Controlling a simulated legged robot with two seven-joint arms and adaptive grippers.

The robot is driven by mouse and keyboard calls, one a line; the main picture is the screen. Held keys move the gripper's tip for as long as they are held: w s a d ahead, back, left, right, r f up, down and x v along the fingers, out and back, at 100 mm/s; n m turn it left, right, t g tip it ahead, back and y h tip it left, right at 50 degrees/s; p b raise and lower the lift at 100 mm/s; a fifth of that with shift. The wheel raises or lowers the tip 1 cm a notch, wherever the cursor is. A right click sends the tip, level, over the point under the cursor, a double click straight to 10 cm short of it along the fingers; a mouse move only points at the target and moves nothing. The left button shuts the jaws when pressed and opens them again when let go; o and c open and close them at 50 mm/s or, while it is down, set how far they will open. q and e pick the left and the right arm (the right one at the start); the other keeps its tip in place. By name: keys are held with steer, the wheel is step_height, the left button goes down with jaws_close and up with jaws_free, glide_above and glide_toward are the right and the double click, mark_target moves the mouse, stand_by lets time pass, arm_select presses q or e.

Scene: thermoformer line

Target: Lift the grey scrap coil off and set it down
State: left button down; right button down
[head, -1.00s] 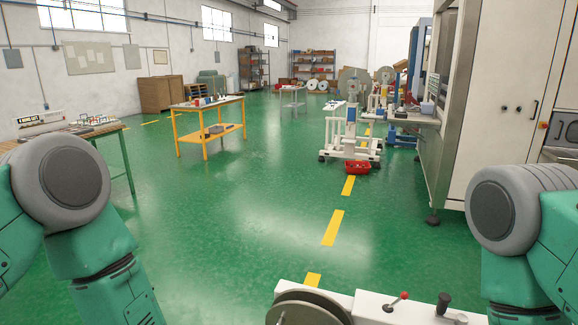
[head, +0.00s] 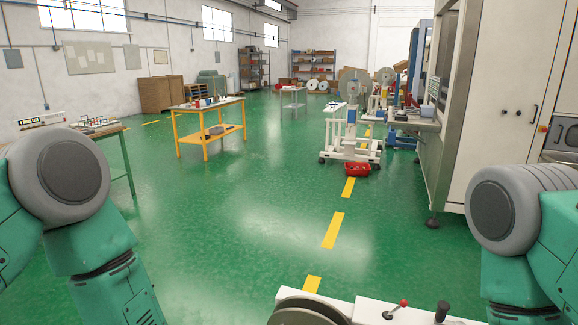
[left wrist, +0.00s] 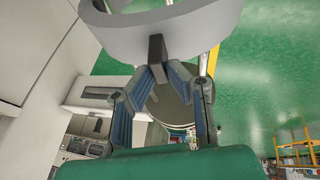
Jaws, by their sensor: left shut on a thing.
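The grey scrap coil (left wrist: 225,14) shows in the left wrist view as a broad light grey ring across the top, cut off by the frame. My left gripper (left wrist: 157,50) has its fingers together at the ring's near lower wall and is shut on it. Below the fingertips, partly hidden behind them, is a dark grey round disc (left wrist: 172,108). In the head view, a grey disc (head: 303,311) stands at the bottom edge beside a white machine body (head: 375,308). The coil cannot be made out there. My right gripper is out of view.
The white machine body carries a red-knobbed lever (head: 403,303) and a black knob (head: 442,308). A large pale cabinet (head: 505,100) stands at right. The green floor between is clear.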

arm_select(q)
steer(key=shift+w+a+r+p, duration=0.1)
steer(key=shift+r+p, duration=0.3)
steer(key=shift+r, duration=0.3)
steer(key=shift+r+p, duration=0.35)
steer(key=shift+r, duration=0.05)
steer(key=c, duration=2.2)
jaws_free()
steer(key=o, duration=0.4)
steer(key=shift+o, duration=0.2)
